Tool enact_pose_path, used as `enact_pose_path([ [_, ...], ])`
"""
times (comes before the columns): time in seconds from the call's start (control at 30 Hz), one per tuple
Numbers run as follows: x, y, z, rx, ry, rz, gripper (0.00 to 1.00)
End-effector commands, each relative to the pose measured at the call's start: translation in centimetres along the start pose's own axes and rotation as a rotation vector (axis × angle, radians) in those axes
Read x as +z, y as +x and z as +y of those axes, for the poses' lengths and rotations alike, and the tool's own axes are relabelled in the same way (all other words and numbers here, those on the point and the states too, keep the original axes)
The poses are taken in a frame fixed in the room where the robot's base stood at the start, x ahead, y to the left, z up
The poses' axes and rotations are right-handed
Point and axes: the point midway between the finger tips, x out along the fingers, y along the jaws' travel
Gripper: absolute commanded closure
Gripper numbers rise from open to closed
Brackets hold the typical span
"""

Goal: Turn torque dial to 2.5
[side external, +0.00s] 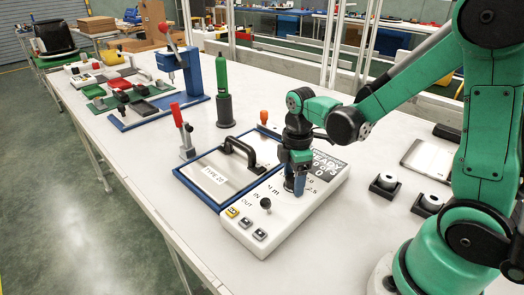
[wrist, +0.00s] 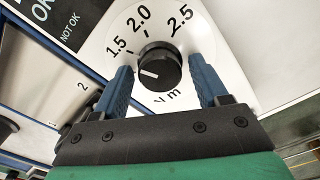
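The torque dial (wrist: 158,68) is a round black knob on a white panel, with 1.5, 2.0 and 2.5 printed around its top. Its white pointer line points left, a little below the 1.5 label. The 2.5 label (wrist: 180,19) is at the upper right. My gripper (wrist: 162,66) is open, with one blue finger on each side of the dial and a visible gap to it. In the side external view my gripper (side external: 297,186) points down over the white control box (side external: 285,207) and hides the dial.
A blue-framed plate (side external: 215,172) marked TYPE 20, with a black handle (side external: 240,158), lies left of the box.

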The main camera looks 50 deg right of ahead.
Motion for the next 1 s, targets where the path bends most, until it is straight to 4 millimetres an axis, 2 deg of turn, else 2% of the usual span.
enact_pose_path([
  [0.03, 0.0, -0.01, 0.0, 0.0, 0.0, 0.0, 0.51],
  [0.2, 0.0, -0.02, 0.0, 0.0, 0.0, 0.0, 0.99],
  [0.57, 0.0, -0.02, 0.02, -0.001, 0.049, 0.0, 1.0],
  [0.77, 0.01, 0.0, 0.01, -0.002, 0.168, 0.0, 1.0],
  [1.0, 0.02, 0.01, 0.03, -0.002, 0.383, 0.0, 1.0],
])
